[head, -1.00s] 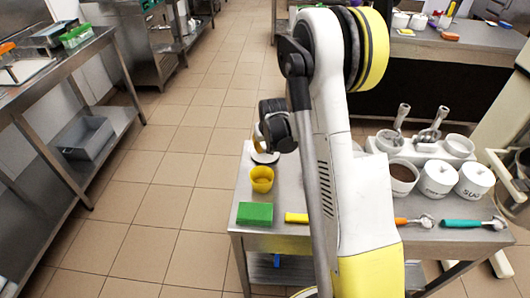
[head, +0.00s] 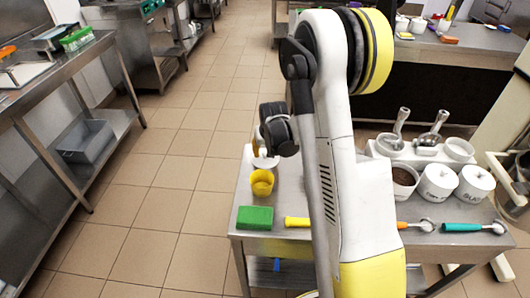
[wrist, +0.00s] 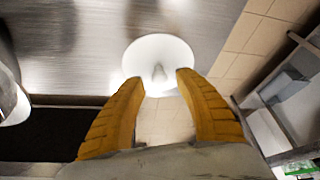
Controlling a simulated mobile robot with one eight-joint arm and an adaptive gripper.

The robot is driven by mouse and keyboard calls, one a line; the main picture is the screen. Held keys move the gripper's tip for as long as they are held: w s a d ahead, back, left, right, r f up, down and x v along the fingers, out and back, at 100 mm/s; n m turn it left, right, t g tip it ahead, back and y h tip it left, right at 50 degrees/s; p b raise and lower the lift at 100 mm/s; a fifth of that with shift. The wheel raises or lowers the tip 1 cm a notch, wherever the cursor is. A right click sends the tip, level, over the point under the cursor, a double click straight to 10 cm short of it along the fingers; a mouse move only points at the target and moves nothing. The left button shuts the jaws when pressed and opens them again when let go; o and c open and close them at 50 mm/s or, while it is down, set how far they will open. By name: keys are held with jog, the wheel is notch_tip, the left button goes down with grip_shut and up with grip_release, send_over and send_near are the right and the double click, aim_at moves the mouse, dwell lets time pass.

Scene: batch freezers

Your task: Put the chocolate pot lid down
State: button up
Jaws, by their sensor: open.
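The white round lid with a small knob (wrist: 158,50) lies flat on the steel table, close to its edge, in the wrist view. In the head view its white disc (head: 266,163) shows at the table's far left, behind the yellow cup. My gripper (wrist: 158,81) is open, its two yellow fingers on either side of the lid's near part, with a gap around the knob. It is hard to tell whether the fingertips touch the rim. An uncovered pot with brown chocolate (head: 403,178) stands on the right of the table.
A yellow cup (head: 262,183) and a green block (head: 255,217) stand near the lid. Lidded white pots (head: 438,183) are at the right, with scoops (head: 474,227) along the front edge. Open tiled floor (head: 170,200) lies left of the table.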

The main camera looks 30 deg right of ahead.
jog(key=s+a+r+p, duration=0.1)
jog(key=s+a+r, duration=0.25)
jog(key=r, duration=0.35)
jog(key=s+a+r+n+t+p, duration=0.1)
jog(key=s+a+r, duration=0.1)
jog(key=s+r, duration=0.35)
jog(key=s+a+r+p, duration=0.1)
jog(key=s+a+r, duration=0.15)
jog(key=r, duration=0.55)
jog(key=s+a+r+n+t, duration=0.1)
jog(key=s+a+r, duration=0.1)
jog(key=s+a, duration=0.3)
jog(key=s+a+r+n+t+y, duration=0.1)
jog(key=s+a+r, duration=0.2)
jog(key=s, duration=0.7)
jog(key=shift+s+a, duration=0.2)
jog(key=shift+a, duration=0.85)
jog(key=shift+d, duration=0.1)
